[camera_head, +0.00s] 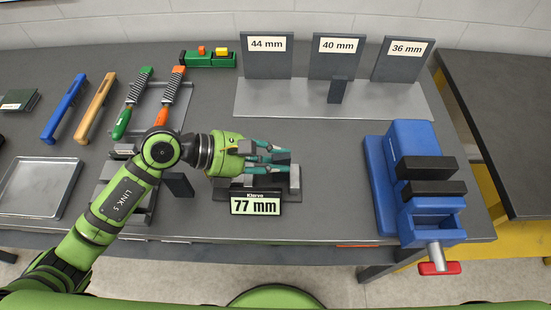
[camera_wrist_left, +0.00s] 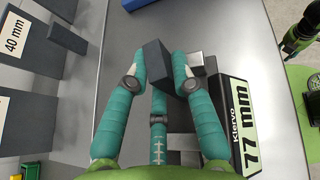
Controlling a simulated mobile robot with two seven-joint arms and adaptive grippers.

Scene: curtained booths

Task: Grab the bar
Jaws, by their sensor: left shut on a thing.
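The dark grey bar (camera_wrist_left: 158,62) is between the teal fingertips of my left gripper (camera_wrist_left: 158,75), which is shut on it in the left wrist view. In the head view the left gripper (camera_head: 277,155) is over the measuring stand (camera_head: 294,180) with the "77 mm" display (camera_head: 255,204), and only a small dark part of the bar (camera_head: 283,158) shows between the fingers. I cannot tell whether the bar still touches the stand. My right gripper is not in view.
Behind stand plates marked 44 mm (camera_head: 268,66), 40 mm (camera_head: 334,68) and 36 mm (camera_head: 401,68), with a dark block (camera_head: 337,91) before the middle one. A blue vise (camera_head: 414,145) is at right. Files, handles and a metal tray (camera_head: 42,187) lie left.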

